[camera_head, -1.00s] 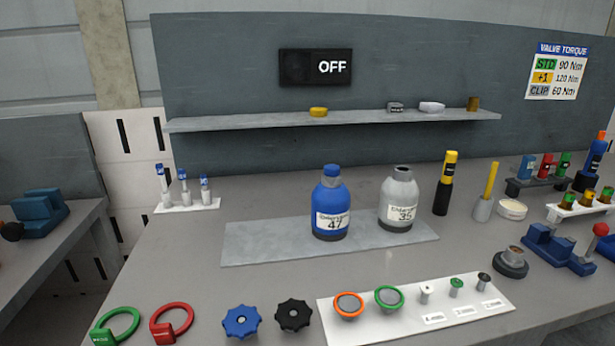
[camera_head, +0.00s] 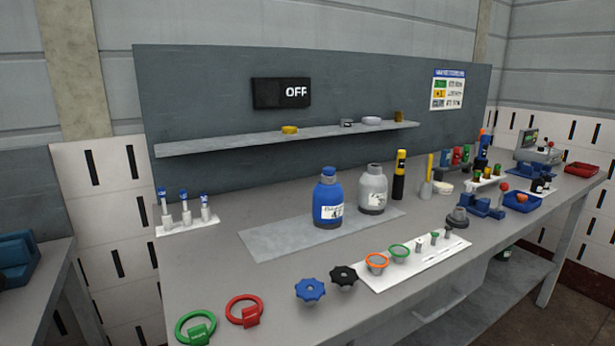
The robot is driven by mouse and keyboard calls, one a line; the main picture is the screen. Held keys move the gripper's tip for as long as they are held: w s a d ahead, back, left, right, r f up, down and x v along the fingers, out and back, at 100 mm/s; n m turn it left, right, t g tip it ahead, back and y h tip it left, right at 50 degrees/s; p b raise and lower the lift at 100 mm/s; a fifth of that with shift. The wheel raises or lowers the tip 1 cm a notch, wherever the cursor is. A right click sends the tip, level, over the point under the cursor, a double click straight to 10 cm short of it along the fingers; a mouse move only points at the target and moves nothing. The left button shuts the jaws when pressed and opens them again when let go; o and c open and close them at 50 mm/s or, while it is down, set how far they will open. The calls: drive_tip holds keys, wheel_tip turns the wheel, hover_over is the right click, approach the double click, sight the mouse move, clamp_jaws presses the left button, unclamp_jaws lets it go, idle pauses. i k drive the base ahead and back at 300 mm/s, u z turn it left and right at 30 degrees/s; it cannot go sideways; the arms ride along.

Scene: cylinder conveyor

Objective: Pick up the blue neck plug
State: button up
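A small rack at the back right of the bench holds blue, red and green capped pieces in a row. The blue piece (camera_head: 445,159) is at its left end; I cannot tell for sure whether it is the blue neck plug. A blue cylinder (camera_head: 327,203) with a white label and a blue top (camera_head: 328,172) stands upright on a grey plate (camera_head: 290,237). A grey cylinder (camera_head: 372,190) stands to its right, with a dark top. My gripper is not in view.
The bench holds green (camera_head: 195,328) and red (camera_head: 245,311) rings, blue (camera_head: 309,290) and black (camera_head: 343,276) handwheels and a white tray (camera_head: 400,277) of small parts. A stand of blue-topped pieces (camera_head: 187,231) is at left. A shelf (camera_head: 225,142) runs behind.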

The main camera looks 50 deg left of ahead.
sight(327, 171)
drive_tip(key=u, duration=1.3)
